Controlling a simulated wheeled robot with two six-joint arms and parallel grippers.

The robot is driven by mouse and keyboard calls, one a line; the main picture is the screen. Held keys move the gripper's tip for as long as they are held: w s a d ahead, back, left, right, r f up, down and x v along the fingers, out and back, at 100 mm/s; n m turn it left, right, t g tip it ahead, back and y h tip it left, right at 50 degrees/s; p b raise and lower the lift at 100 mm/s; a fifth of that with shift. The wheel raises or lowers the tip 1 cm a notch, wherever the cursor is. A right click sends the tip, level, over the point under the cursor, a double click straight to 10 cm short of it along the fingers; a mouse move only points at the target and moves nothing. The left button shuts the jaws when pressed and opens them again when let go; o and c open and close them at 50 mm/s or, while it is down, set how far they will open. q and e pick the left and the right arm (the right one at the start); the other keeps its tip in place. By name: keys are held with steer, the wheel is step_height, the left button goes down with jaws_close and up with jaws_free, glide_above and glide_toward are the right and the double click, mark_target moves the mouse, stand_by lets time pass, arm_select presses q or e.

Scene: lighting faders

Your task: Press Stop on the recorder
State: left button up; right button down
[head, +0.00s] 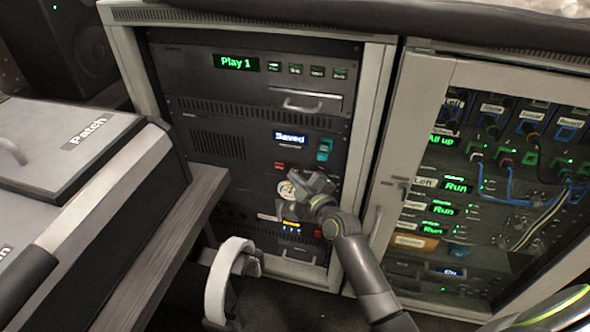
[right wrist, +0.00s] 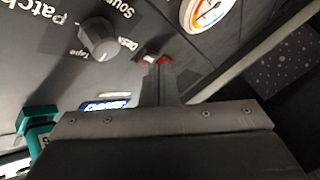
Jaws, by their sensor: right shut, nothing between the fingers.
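The recorder (head: 255,150) is a dark rack unit with a lit display (head: 290,137) reading "Saved". A small red button (head: 280,165) sits below the display; a red part (right wrist: 165,60) and a pale part beside it also show in the right wrist view. I cannot read a Stop label. My right gripper (head: 293,178) is shut and empty, in front of the rack just below and right of the red button. In the right wrist view its fingertips (right wrist: 158,64) overlap the red and pale parts; whether they touch is unclear. My left gripper is not in view.
A teal part (head: 323,150) is right of the display. A round meter (head: 287,189) is partly behind my right gripper. A knob (right wrist: 99,39) marked Tape and Disk shows in the wrist view. A grey desk (head: 100,170) stands left; another rack (head: 450,180) stands right.

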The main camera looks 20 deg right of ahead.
steer(key=shift+s+a, duration=0.25)
steer(key=shift+s, duration=0.1)
steer(key=shift+s+a+b, duration=0.15)
steer(key=shift+s+a, duration=0.55)
steer(key=shift+s, duration=0.35)
steer(key=shift+s+a+b, duration=0.15)
steer(key=shift+s+a, duration=0.55)
steer(key=shift+s, duration=0.35)
